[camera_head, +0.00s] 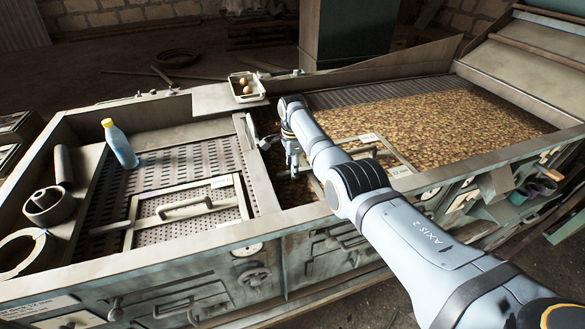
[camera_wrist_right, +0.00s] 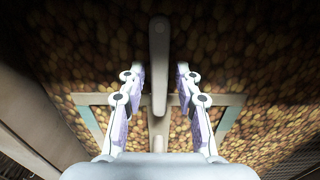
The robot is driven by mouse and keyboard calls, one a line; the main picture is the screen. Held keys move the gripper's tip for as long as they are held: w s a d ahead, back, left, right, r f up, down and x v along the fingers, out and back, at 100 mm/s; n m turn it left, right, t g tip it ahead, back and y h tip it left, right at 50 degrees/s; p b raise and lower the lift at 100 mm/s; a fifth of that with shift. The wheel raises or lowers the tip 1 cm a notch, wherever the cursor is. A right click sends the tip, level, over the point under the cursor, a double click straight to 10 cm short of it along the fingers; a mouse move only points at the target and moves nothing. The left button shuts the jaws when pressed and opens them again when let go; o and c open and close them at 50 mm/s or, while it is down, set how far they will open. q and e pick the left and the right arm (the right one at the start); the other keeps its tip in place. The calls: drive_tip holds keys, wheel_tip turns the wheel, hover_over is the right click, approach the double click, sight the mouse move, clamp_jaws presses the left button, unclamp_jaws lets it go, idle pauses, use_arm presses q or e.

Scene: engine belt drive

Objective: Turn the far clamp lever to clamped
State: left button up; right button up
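My right gripper (camera_head: 292,168) reaches down over the near left part of the right-hand bed, beside the divider. In the right wrist view its two fingers (camera_wrist_right: 159,95) are open, one on each side of a pale bar-shaped handle (camera_wrist_right: 159,55), with gaps to both. The handle lies above a pale frame (camera_wrist_right: 235,100). Small lever-like fittings sit on the far rim (camera_head: 270,74), and another fitting shows on the divider (camera_head: 265,143). I cannot tell which is the far clamp lever, or its setting. My left gripper is not in view.
Brown rounded pieces fill the right-hand bed (camera_head: 440,125). A framed screen with a handle (camera_head: 184,209) lies in the left bed, near a blue bottle (camera_head: 119,146). A small tray (camera_head: 236,88) with round brown items stands on the far ledge. Rings and a roll lie far left.

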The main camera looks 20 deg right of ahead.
drive_tip(key=shift+o, duration=0.3)
wheel_tip(320, 180, up, 12)
idle(0.3)
